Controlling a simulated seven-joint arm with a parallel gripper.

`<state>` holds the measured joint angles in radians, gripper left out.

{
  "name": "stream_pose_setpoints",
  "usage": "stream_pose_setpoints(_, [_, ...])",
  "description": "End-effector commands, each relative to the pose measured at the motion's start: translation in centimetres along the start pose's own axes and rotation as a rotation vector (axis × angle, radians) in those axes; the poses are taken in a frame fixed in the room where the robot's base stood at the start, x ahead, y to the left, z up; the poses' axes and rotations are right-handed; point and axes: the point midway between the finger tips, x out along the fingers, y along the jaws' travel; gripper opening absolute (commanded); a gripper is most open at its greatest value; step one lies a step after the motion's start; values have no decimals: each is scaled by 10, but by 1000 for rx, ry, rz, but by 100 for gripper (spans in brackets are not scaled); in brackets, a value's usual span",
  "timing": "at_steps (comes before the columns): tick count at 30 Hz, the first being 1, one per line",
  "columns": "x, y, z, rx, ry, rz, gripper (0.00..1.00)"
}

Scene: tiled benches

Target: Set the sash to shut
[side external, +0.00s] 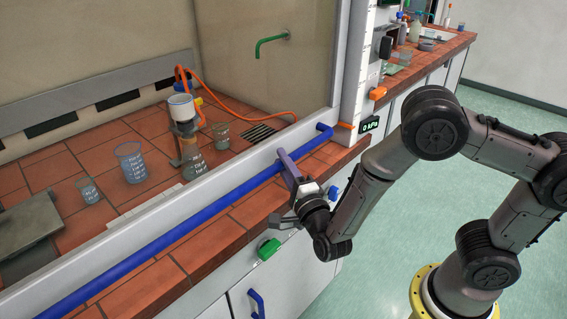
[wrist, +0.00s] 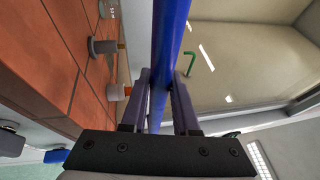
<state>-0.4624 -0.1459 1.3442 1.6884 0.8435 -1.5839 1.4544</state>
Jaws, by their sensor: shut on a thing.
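The sash (side external: 220,180) of the fume cupboard is a clear pane with a white lower rail, and a long blue handle bar (side external: 130,254) runs along its front. The rail is low, close above the tiled bench front; I cannot tell whether a gap is left beneath it. My gripper (side external: 286,160) is at the right part of the bar, shut on it. In the wrist view the blue bar (wrist: 170,40) passes between the two purple fingers (wrist: 160,90). The contact itself is partly hidden by the fingers.
Behind the sash stand several beakers (side external: 130,162), a stand with a white vessel (side external: 181,108) and an orange hose (side external: 235,105). A green knob (side external: 268,249) and a blue knob (side external: 333,193) are on the cupboard front below. Open floor (side external: 400,250) lies to the right.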

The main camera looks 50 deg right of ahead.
Motion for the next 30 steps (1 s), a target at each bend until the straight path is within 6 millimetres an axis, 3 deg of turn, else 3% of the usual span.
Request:
stream_pose_setpoints(8, [-2, 8, 0, -4, -1, 3, 0])
stream_pose_setpoints(18, [-12, 67, -5, -4, -2, 6, 0])
stream_pose_setpoints(30, [-15, 76, -6, -5, -4, 12, 0])
